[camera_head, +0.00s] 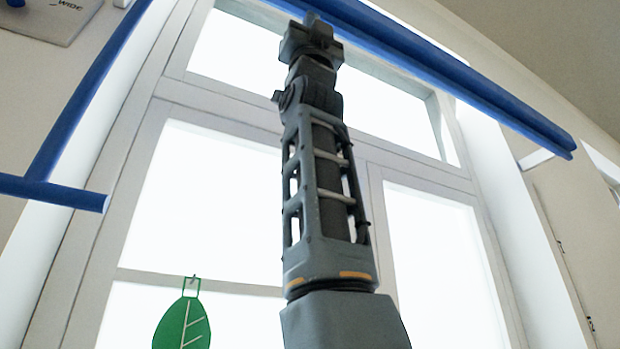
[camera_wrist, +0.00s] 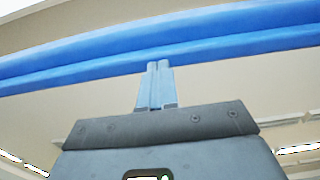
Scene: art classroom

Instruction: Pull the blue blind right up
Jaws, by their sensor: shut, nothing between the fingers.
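The blue blind (camera_head: 470,85) shows as two long parallel blue bars, close together, across the top of the window; no blue cloth hangs over the panes. In the wrist view the blind (camera_wrist: 240,35) runs across the top of the picture. My gripper (camera_head: 312,20) is raised high in front of the window, just below or beside the blind. In the wrist view its two fingers (camera_wrist: 158,66) are together, with nothing between them. Their tips overlap the lower bar's edge; I cannot tell whether they touch it.
The tall white-framed window (camera_head: 235,195) stands behind my arm, its panes bright. A green leaf ornament (camera_head: 182,325) hangs low at its left. Blue bars (camera_head: 85,105) run along the left side. A grey board (camera_head: 50,15) is on the wall at upper left.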

